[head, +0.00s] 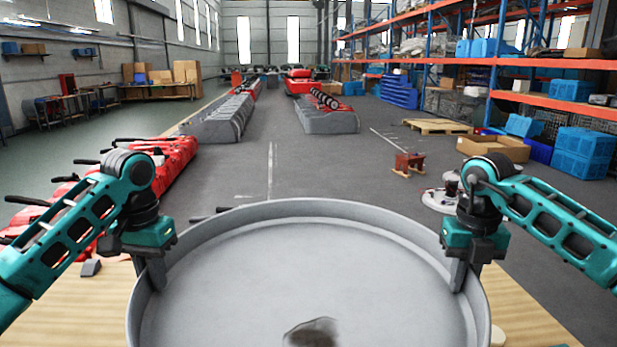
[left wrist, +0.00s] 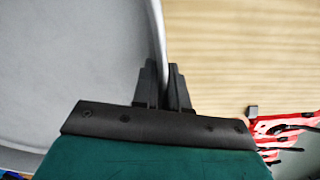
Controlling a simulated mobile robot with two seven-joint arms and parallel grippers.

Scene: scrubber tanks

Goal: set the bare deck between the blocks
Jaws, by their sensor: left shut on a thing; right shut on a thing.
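The bare deck (head: 300,250) is a large round grey pan with a raised rim and a dark patch near its front. It appears over the wooden table in the head view. My left gripper (head: 155,274) is shut on its left rim, and my right gripper (head: 460,274) is shut on its right rim. In the left wrist view the fingers (left wrist: 165,80) straddle the rim of the deck (left wrist: 80,70). A small grey block (head: 91,268) lies left of the deck; it also shows in the left wrist view (left wrist: 252,112). Whether the deck touches the table is hidden.
A pale rounded piece (head: 498,337) is partly hidden at the deck's right. Red machines (head: 175,160) stand on the floor at left. A cardboard box (head: 493,147) and blue crates (head: 583,153) are at right.

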